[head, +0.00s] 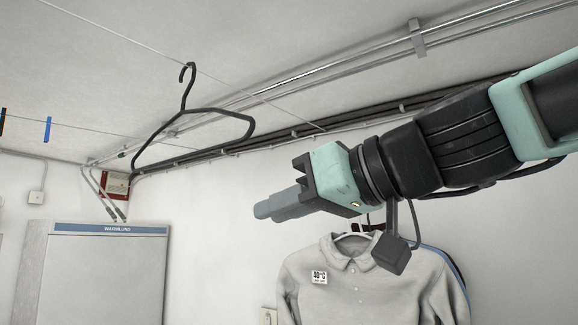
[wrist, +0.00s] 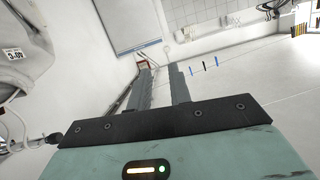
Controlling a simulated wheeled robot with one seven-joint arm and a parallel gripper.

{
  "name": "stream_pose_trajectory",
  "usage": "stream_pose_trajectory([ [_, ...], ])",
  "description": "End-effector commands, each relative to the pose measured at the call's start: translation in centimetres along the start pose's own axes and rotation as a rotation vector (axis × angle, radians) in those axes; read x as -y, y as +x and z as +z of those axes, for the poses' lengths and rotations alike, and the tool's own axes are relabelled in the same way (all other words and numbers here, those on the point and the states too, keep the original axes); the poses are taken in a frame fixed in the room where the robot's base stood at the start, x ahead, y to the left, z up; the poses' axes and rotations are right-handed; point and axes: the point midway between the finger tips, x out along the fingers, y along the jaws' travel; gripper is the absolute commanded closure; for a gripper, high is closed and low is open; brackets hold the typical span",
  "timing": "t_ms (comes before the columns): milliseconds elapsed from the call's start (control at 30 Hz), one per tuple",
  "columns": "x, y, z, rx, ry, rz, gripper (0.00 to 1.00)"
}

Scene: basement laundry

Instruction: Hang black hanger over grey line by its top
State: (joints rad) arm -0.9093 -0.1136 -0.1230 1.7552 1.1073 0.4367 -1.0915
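The black hanger (head: 184,110) is at upper left in the head view. Its hook is at the grey line (head: 118,34) and appears to loop over it, with the body hanging below, slightly tilted. The line runs from the upper left down to the right under the ceiling. My gripper (head: 264,208) is lower and to the right of the hanger, clear of it, pointing left. In the wrist view my gripper (wrist: 161,68) shows two fingers apart with nothing between them. I cannot make out the hanger in the wrist view.
A grey shirt (head: 362,283) hangs on a light hanger below my arm. A second line carries a blue peg (head: 48,129) and a dark peg. A grey cabinet (head: 92,270) stands lower left. Metal pipes (head: 345,65) run along the upper wall. Space between gripper and hanger is clear.

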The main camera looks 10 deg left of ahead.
Motion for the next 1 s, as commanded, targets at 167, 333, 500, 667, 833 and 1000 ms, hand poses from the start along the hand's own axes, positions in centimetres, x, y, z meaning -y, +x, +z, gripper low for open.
stream_pose_trajectory([
  [167, 0.4, -1.9, -8.1, -0.166, -0.06, 0.003, 0.8],
  [333, 0.5, -3.0, -11.4, -0.241, -0.088, 0.009, 0.8],
  [500, 0.5, -2.6, -12.2, -0.253, -0.093, 0.011, 0.8],
  [667, 0.5, -1.0, -12.6, -0.251, -0.091, 0.011, 0.8],
  [833, 0.5, 1.4, -13.2, -0.25, -0.092, 0.01, 0.8],
  [1000, 0.4, 3.5, -13.4, -0.252, -0.093, 0.013, 0.8],
])
